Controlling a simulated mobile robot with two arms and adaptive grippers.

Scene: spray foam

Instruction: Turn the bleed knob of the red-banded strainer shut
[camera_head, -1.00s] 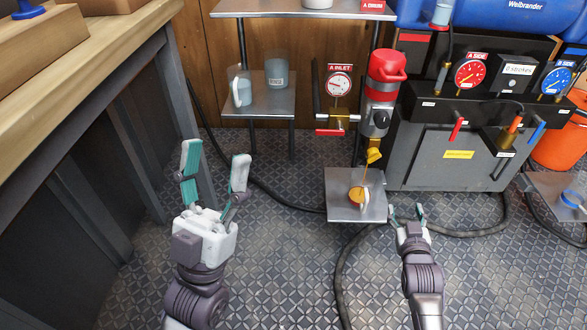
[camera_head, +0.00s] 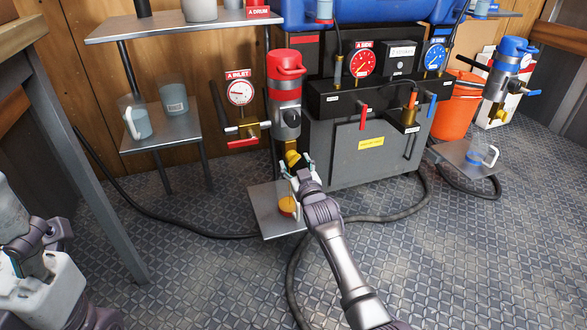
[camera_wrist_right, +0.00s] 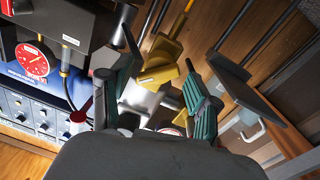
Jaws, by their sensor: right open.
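The red-banded strainer (camera_head: 286,92) stands upright, with a red cap, a grey body and a dark round part on its side. Its yellow bleed knob (camera_head: 293,158) is at the bottom. In the right wrist view the knob (camera_wrist_right: 160,73) lies between the spread fingers. My right gripper (camera_head: 299,171) is open at the knob; its fingers (camera_wrist_right: 160,62) flank it, and I cannot tell whether they touch it. A small cup with amber contents (camera_head: 287,206) stands on a low metal plate below. My left gripper (camera_head: 28,238) is open, empty and partly cut off at lower left.
The dark pump unit (camera_head: 365,140) stands right of the strainer. The A inlet gauge (camera_head: 240,93) and red-handled valve (camera_head: 243,142) are close on its left. The low plate (camera_head: 262,213) lies under it. A blue-banded strainer (camera_head: 510,62) is far right. Hoses (camera_head: 395,214) cross the floor.

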